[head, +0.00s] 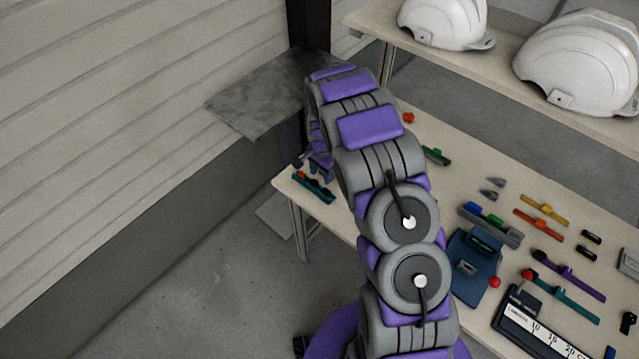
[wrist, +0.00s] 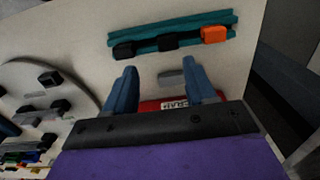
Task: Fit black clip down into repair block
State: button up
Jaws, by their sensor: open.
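A teal block (wrist: 185,30) lies on the table beyond my fingertips in the wrist view. It looks like the repair block. A black clip (wrist: 168,42) is at its middle, with another black piece (wrist: 124,51) near its left end and an orange piece (wrist: 214,35) near its right end. I cannot tell how deep the clip sits. The teal block also shows at the table's left corner in the head view (head: 313,187). My gripper (wrist: 160,67) is open, its two blue fingers apart, with no black clip between them. In the head view my arm partly hides it.
A small grey block (wrist: 170,79) and a red scrap-labelled item (wrist: 165,105) show between my fingers. Several loose black pieces (wrist: 51,79) lie left. White helmets (head: 445,20) stand on a shelf.

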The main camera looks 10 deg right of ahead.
aim_at(314, 181)
jog(key=a+f, duration=0.3)
jog(key=shift+w+a+f+b, duration=0.1)
jog(key=shift+a+f+b, duration=0.15)
jog(key=shift+f+b, duration=0.1)
jog(key=shift+a, duration=0.15)
jog(key=d, duration=0.2)
jog(key=shift+d, duration=0.4)
jog(key=c, duration=0.5)
jog(key=shift+d, duration=0.1)
jog(key=shift+c, duration=0.8)
jog(key=shift+a, duration=0.2)
jog(key=shift+c, duration=0.8)
jog(key=shift+a, duration=0.75)
grip_shut()
jog(key=shift+d, duration=0.1)
